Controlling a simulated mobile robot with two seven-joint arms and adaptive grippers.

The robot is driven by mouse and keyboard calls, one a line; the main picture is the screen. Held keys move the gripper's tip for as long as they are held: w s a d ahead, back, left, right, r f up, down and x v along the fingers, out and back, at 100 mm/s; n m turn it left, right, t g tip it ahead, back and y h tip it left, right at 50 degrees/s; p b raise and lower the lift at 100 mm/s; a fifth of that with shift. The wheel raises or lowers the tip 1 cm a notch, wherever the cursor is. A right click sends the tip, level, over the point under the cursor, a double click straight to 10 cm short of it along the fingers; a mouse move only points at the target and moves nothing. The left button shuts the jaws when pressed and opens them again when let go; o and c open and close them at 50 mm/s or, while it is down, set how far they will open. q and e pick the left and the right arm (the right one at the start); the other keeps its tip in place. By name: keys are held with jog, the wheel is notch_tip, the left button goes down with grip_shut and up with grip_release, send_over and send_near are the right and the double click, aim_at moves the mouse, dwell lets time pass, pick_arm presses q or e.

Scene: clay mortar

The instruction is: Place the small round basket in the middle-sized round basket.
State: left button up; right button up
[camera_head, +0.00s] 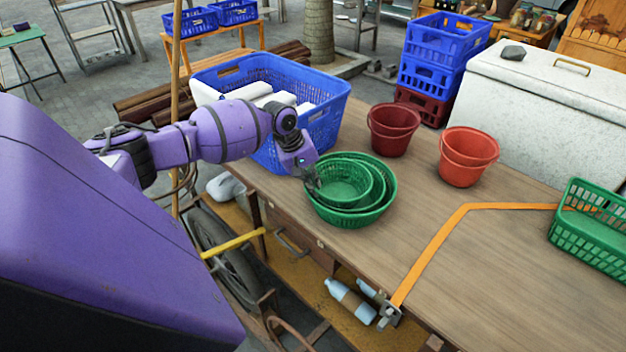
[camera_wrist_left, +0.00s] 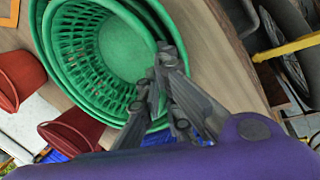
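Green round baskets sit one inside another near the left front edge of the wooden table. The small round basket (camera_head: 343,183) is innermost, within the rim of the middle-sized round basket (camera_head: 377,187); a larger green basket (camera_head: 352,216) is around both. In the left wrist view the small basket (camera_wrist_left: 122,50) shows its slatted wall and plain floor. My left gripper (camera_head: 312,181) is at the small basket's left rim. In the left wrist view its fingertips (camera_wrist_left: 160,68) come together on that rim. How deep the small basket sits is unclear. My right gripper is not in view.
A blue crate (camera_head: 322,122) with white items stands close behind my left gripper. A dark red bucket (camera_head: 392,130) and a lighter red bucket (camera_head: 467,157) stand behind the baskets. A green rectangular basket (camera_head: 590,240) is at right. The table (camera_head: 500,270) has bare room in front.

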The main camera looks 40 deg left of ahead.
pick_arm(q)
jog(key=o, duration=0.4)
jog(key=shift+r, duration=0.4)
jog(key=p+v, duration=0.1)
jog(key=v, duration=1.1)
jog(key=s+d+f+m+t+h, duration=0.1)
jog(key=s+d+f+m, duration=0.1)
jog(key=s+d+f, duration=0.5)
jog(key=s+d+f+m, duration=0.25)
jog(key=d+f, duration=0.35)
jog(key=f, duration=0.3)
jog(key=s+d+f+m+t+h, duration=0.1)
jog(key=s+d+f+m, duration=0.2)
jog(key=s+d+f, duration=0.4)
jog(key=s+d+f+m+t+y, duration=0.1)
jog(key=s+d+f, duration=0.1)
jog(key=s, duration=0.3)
jog(key=s+d+f+m+t+y, duration=0.1)
jog(key=s+d+f+m, duration=0.1)
jog(key=s, duration=0.4)
jog(key=s+d+f+m+t+y, duration=0.1)
jog(key=s+d+f, duration=0.1)
jog(key=s, duration=0.4)
jog(key=shift+s+d+f+y, duration=0.1)
jog(key=shift+d+f+y, duration=0.1)
jog(key=shift+d+y, duration=0.2)
